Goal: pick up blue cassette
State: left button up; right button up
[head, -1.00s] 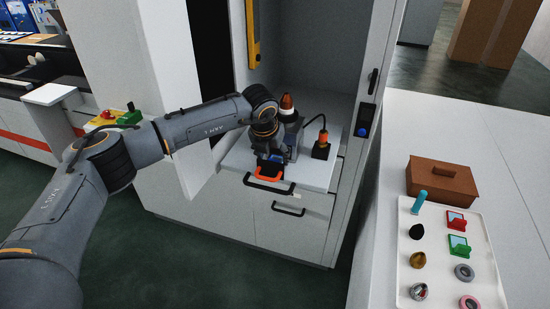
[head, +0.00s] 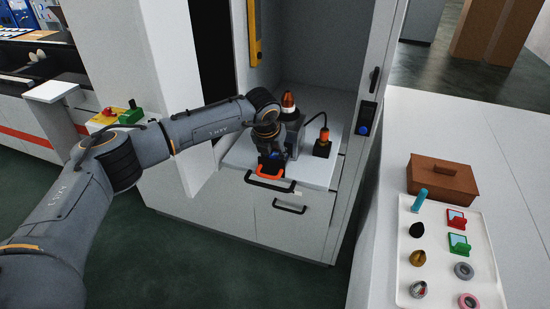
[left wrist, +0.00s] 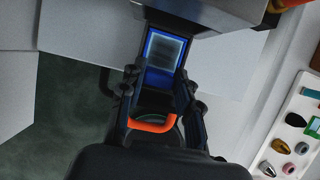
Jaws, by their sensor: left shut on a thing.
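The blue cassette (left wrist: 163,72), a blue frame around a greyish window, lies between the fingers of my left gripper (left wrist: 158,84) in the left wrist view. Its far end is at the grey device (head: 294,138) on the cabinet shelf. I cannot tell how far it sits inside. In the head view my left gripper (head: 270,155) reaches down in front of this device, shut on the cassette, which is mostly hidden there. An orange loop (left wrist: 152,123) shows between the fingers, close to the palm. My right gripper is in neither view.
The white shelf (head: 318,172) also bears a black block with an orange plug (head: 322,145). Cabinet walls stand close on both sides. At right, a white tray (head: 436,277) holds red and green cassettes and several knobs, near a brown box (head: 443,180).

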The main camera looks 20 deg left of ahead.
pick_arm(q)
jog(key=shift+r+b, duration=0.3)
jog(key=shift+r, duration=0.35)
notch_tip(320, 180, up, 16)
jog(key=b, duration=0.5)
notch_tip(320, 180, up, 5)
jog(key=p, duration=0.3)
send_over(275, 158)
jog(key=shift+a+f, duration=0.1)
jog(key=shift+f, duration=0.05)
jog(key=shift+f, duration=0.1)
